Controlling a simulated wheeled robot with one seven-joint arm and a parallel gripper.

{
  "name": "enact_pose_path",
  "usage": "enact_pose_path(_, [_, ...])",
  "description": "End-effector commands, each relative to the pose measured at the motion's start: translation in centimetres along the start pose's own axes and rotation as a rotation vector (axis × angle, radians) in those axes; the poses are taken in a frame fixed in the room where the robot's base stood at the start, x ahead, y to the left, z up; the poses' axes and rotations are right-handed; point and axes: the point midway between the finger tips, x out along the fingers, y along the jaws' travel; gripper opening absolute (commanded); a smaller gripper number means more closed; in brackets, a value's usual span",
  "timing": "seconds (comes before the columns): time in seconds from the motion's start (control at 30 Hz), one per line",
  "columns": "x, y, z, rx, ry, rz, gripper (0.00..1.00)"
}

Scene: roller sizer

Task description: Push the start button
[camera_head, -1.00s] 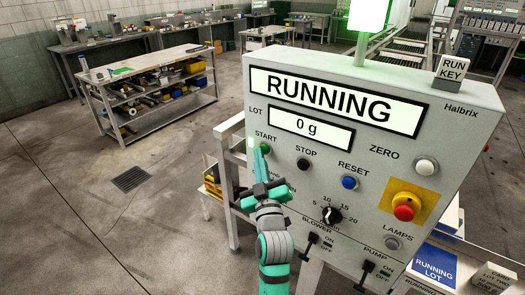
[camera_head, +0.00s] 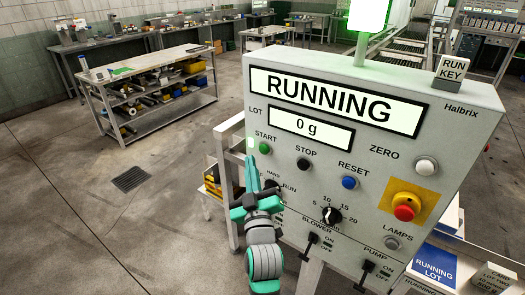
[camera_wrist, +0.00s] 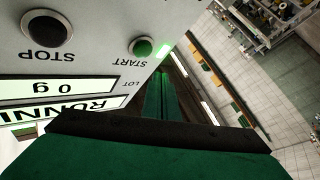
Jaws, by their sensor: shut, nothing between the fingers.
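The start button (camera_head: 264,148) is a green round button under the START label on the grey control panel (camera_head: 470,115). It also shows in the wrist view (camera_wrist: 142,47), upside down, with a green glow beside it. The panel's display (camera_head: 320,97) reads RUNNING, and the smaller one (camera_head: 309,130) reads 0 g. My gripper (camera_head: 252,158) is teal and shut, with nothing in it. In the wrist view the fingers (camera_wrist: 160,95) lie beside the panel's edge.
The black stop button (camera_head: 303,163), blue reset button (camera_head: 349,182) and red emergency button (camera_head: 404,211) sit to the right on the panel. A hand/run switch (camera_head: 271,185) is close to my gripper. Open floor (camera_head: 180,215) lies to the left.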

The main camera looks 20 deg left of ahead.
Motion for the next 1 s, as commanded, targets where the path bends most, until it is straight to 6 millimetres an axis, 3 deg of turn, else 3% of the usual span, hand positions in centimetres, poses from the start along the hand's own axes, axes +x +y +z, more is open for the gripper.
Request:
enact_pose_path(0.33, [-1.5, -1.1, -1.1, 0.000, 0.000, 0.000, 0.00])
enact_pose_path(1.0, [-2.0, -1.2, -0.5, 0.007, -0.009, 0.003, 0.00])
